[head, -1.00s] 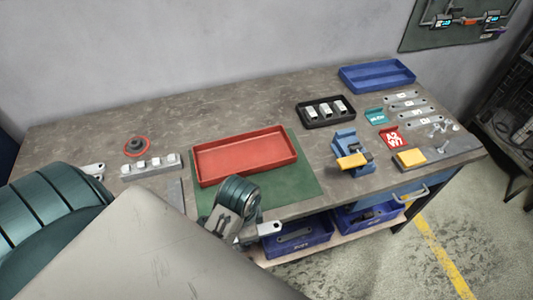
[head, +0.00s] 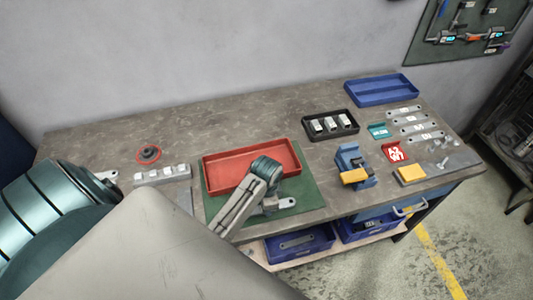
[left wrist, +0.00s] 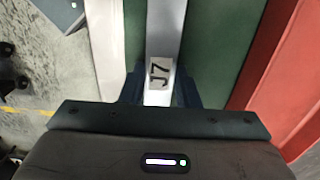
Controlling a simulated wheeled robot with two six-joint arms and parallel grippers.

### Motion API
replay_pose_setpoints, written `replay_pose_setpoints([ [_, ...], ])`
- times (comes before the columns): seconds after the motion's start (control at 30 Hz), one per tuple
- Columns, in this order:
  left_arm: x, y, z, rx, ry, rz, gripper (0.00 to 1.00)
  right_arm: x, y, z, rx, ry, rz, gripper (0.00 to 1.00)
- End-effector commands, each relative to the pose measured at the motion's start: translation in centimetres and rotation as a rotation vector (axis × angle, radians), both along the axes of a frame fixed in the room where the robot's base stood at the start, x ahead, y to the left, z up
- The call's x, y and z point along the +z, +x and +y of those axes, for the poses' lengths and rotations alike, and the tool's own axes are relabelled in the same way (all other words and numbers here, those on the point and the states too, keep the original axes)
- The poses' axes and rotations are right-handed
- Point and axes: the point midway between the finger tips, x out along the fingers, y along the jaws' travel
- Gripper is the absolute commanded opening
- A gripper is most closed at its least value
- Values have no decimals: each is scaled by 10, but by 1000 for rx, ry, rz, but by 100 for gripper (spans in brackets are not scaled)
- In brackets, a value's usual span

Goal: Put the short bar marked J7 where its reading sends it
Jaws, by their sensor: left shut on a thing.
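The short bar marked J7 (left wrist: 160,75) is grey metal with a dark J7 on a pale label, seen close up in the left wrist view. My left gripper (left wrist: 160,98) is shut on it, with the label facing the camera. In the head view one holed end of the bar (head: 288,203) sticks out to the right of my left gripper (head: 266,207). The bar is over the green mat (head: 308,190), in front of the red tray (head: 222,171); I cannot tell its height. The rest of the bar is hidden there. My right gripper is not in view.
A blue vise (head: 349,160), red card (head: 395,152), teal card (head: 378,131), black tray (head: 309,133) of white blocks and blue tray (head: 381,92) stand right. Several labelled bars (head: 412,123) lie beyond. Blue bins (head: 300,257) sit below. The table's back left is clear.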

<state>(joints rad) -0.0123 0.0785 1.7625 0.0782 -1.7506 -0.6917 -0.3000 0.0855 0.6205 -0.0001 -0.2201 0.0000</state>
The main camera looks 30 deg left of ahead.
Motion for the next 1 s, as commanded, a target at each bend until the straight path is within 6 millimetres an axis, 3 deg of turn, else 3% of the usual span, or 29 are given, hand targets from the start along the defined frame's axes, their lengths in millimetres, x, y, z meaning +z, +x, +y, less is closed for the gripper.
replay_pose_setpoints([
  [0.37,-5,0,0,0,0,-1,0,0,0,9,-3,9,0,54],
  [0.4,-5,0,0,0,1,-1,35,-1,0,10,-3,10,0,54],
  [0.5,-5,0,0,0,1,-1,50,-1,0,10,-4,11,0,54],
  [0.83,-1,0,0,0,0,-3,50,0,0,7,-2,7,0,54],
  [1.0,22,18,4,3,2,-6,50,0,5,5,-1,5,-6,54],
])
